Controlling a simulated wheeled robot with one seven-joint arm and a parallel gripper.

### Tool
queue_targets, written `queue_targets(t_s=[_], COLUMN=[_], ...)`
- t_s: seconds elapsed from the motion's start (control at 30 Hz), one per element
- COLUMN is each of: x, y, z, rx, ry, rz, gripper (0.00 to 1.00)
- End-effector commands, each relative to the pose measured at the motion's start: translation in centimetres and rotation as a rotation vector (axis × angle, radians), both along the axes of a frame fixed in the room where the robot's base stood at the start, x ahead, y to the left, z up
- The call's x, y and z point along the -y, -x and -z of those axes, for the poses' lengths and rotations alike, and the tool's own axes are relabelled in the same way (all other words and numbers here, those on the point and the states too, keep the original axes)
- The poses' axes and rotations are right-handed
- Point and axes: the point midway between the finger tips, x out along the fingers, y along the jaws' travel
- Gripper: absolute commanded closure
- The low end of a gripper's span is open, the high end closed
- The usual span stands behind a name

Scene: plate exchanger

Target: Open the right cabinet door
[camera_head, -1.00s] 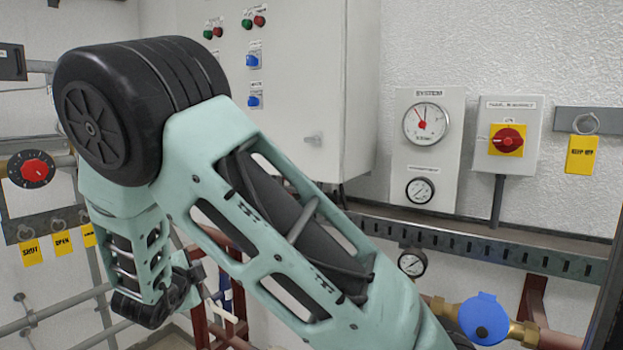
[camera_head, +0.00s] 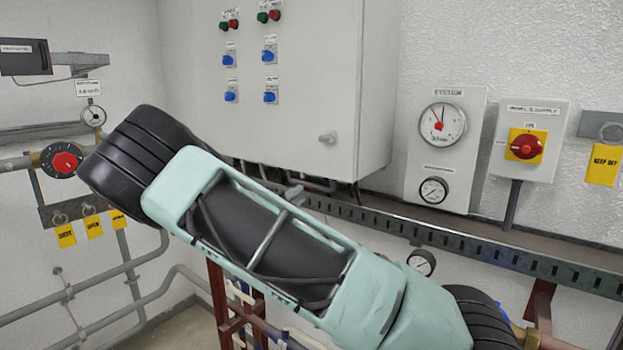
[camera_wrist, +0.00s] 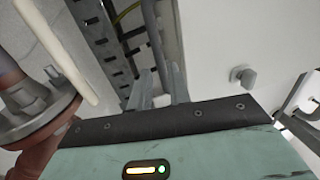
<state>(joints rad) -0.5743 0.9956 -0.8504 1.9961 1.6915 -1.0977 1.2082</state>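The white cabinet (camera_head: 300,105) hangs on the back wall in the head view. Its front carries lights and blue switches, and a small grey handle (camera_head: 328,138) sits low near the right edge. The front looks shut; I cannot make out a seam between doors. In the wrist view a pale panel (camera_wrist: 225,35), apparently the cabinet's, bears a grey knob-like handle (camera_wrist: 243,76). My gripper (camera_wrist: 160,88) shows two grey fingers apart with nothing visible between them. It is left of the handle there, not touching it.
A slotted metal rail (camera_head: 440,235) runs along the wall below the cabinet. A gauge panel (camera_head: 445,155) and a red-yellow switch box (camera_head: 527,145) are to the right. Grey pipes (camera_head: 110,290) run at left. A pipe flange (camera_wrist: 35,120) is close at left in the wrist view.

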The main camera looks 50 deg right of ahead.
Motion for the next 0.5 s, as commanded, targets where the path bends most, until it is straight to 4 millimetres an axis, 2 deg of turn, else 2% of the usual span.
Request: queue_targets(t_s=[0.03,0.2,0.4,0.5], x=[1.2,4.2,6.3,6.7], y=[0.0,-0.3,-0.5,-0.5], z=[-0.7,-1.2,-1.4,-1.4], rx=[-0.003,-0.002,-0.001,-0.001], ry=[0.001,0.0,-0.001,0.0], rz=[0.004,0.002,0.001,0.0], gripper=[0.81,0.81,0.81,0.81])
